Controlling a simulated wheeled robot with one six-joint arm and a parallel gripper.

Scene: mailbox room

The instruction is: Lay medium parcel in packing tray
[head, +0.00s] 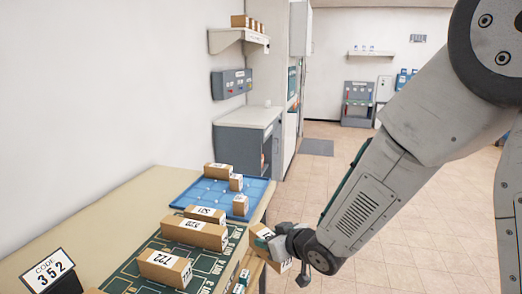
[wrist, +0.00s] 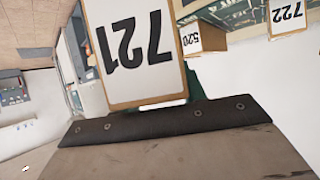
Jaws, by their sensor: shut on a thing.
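My gripper (head: 279,245) is shut on a cardboard parcel (head: 259,231) with a white label, beyond the table's right edge. The wrist view shows this parcel (wrist: 137,52) close up, with the number 721 upside down; the fingertips are not clear there. A blue tray (head: 261,186), apparently the packing tray, lies on the table, farther back and to the left of my gripper. Several small parcels stand in it, with bare blue floor between them. I cannot tell by size alone whether the held parcel is the medium one.
Parcels labelled 722 (head: 165,267) and 520 (head: 195,233) sit on the green mat (head: 213,270), with another behind, near the tray's front edge. A code sign reading 352 (head: 50,272) stands front left. A grey cabinet (head: 240,143) stands beyond the table. Open floor lies to the right.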

